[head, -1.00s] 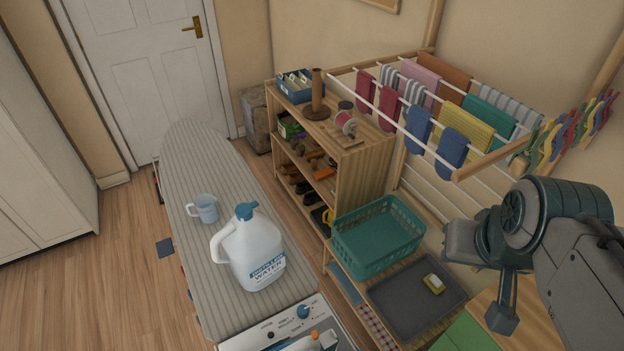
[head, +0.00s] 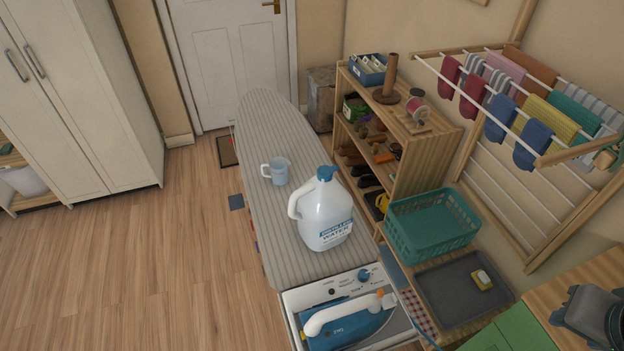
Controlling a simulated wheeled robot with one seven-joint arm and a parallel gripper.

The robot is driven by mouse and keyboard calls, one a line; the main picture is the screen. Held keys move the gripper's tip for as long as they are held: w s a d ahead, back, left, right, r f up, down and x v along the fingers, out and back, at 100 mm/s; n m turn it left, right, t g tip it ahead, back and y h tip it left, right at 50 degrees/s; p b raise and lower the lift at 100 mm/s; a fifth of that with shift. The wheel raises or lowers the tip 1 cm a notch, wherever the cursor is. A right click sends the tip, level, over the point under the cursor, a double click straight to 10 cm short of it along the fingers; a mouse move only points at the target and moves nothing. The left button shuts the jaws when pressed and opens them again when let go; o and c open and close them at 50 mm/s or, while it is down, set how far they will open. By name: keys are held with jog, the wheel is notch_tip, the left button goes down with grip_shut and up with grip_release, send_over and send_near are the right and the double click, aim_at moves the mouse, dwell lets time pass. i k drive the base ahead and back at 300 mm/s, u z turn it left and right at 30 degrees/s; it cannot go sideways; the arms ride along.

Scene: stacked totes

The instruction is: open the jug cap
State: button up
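A white jug (head: 325,215) labelled as distilled water stands upright on the striped ironing board (head: 268,130). Its blue cap (head: 326,174) sits on top of the neck, and the handle faces left. Part of my arm shows at the lower right corner. The fingertips of my gripper cannot be made out there, so I cannot see whether it is open or shut. It is well apart from the jug.
A light blue cup (head: 279,171) stands left of the jug. A blue and white iron (head: 350,322) rests at the board's near end. A teal basket (head: 432,226), a grey tray (head: 462,290), shelves and a drying rack (head: 540,150) are to the right. Floor at left is mostly clear.

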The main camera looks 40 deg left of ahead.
aim_at(325, 172)
jog(key=k, duration=0.45)
jog(key=u, duration=1.4)
jog(key=i, duration=0.5)
jog(key=z, duration=0.05)
